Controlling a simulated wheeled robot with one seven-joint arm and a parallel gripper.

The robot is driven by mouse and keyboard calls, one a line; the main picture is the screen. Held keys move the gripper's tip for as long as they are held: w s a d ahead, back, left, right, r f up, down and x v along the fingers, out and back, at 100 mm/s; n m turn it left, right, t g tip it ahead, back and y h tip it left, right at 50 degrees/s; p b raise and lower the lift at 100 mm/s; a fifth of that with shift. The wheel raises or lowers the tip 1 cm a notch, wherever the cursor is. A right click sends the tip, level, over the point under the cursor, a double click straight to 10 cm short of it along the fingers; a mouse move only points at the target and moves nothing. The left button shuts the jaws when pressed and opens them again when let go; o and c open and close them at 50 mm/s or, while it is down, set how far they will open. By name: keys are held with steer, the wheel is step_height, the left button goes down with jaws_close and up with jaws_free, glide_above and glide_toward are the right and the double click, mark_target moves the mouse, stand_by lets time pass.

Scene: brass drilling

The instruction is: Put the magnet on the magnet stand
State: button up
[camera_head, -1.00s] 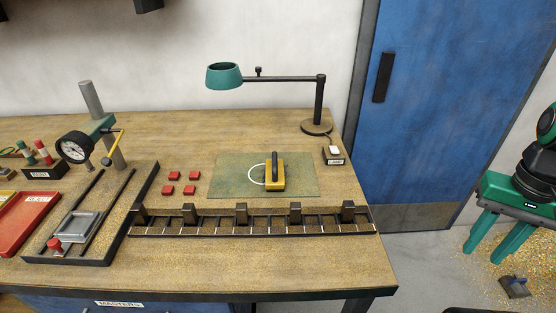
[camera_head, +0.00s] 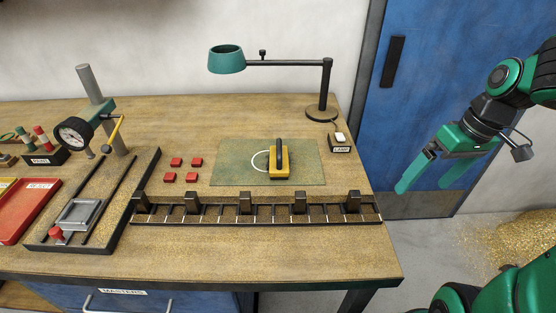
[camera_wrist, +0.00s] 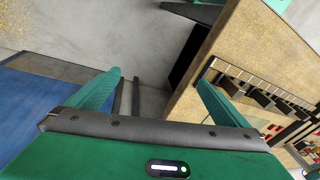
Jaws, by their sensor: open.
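The magnet, a yellow block with a black handle (camera_head: 279,160), stands on a green mat (camera_head: 230,173) on the workbench, beside a white ring outline. No part in view is clearly marked as the magnet stand, and I cannot tell which thing it is. My gripper (camera_head: 412,170) is open and empty, in the air right of the bench, in front of the blue door and well apart from the magnet. In the wrist view my two green fingers (camera_wrist: 160,82) are spread with nothing between them.
A black slotted rail (camera_head: 260,214) runs along the bench front, with upright blocks. A teal lamp (camera_head: 227,60) arches over the back. Red squares (camera_head: 181,169), a dial gauge (camera_head: 74,132) and a red tray (camera_head: 28,210) lie left. Bare bench front is free.

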mark_target(286, 157)
steer(key=w+a+n+y, duration=0.3)
steer(key=w+a+n, duration=0.1)
steer(key=w, duration=0.1)
steer(key=w+a+n+y, duration=0.2)
steer(key=w+a+n, duration=0.2)
steer(key=w+n, duration=0.1)
steer(key=w+a+n+t+y, duration=0.1)
steer(key=w+a+n+y, duration=0.2)
steer(key=w, duration=0.4)
steer(key=shift+w+a+f+n+y, duration=0.1)
steer(key=shift+a+f+n+y, duration=0.25)
steer(key=shift+a+n, duration=0.3)
steer(key=s+a+y, duration=0.1)
steer(key=a, duration=0.1)
steer(key=a+n+g+y, duration=0.1)
steer(key=a, duration=0.2)
steer(key=s+a+f+y, duration=0.1)
steer(key=a, duration=0.2)
steer(key=shift+s+n, duration=0.3)
steer(key=shift+n, duration=0.05)
steer(key=shift+g, duration=0.4)
steer(key=x, duration=0.4)
steer(key=shift+a, duration=0.35)
steer(key=shift+r+x, duration=0.2)
steer(key=shift+x, duration=1.4)
steer(key=shift+r+x, duration=0.25)
steer(key=shift+x, duration=1.4)
steer(key=shift+w+a, duration=0.15)
steer(key=shift+w, duration=0.05)
steer(key=c, duration=1.4)
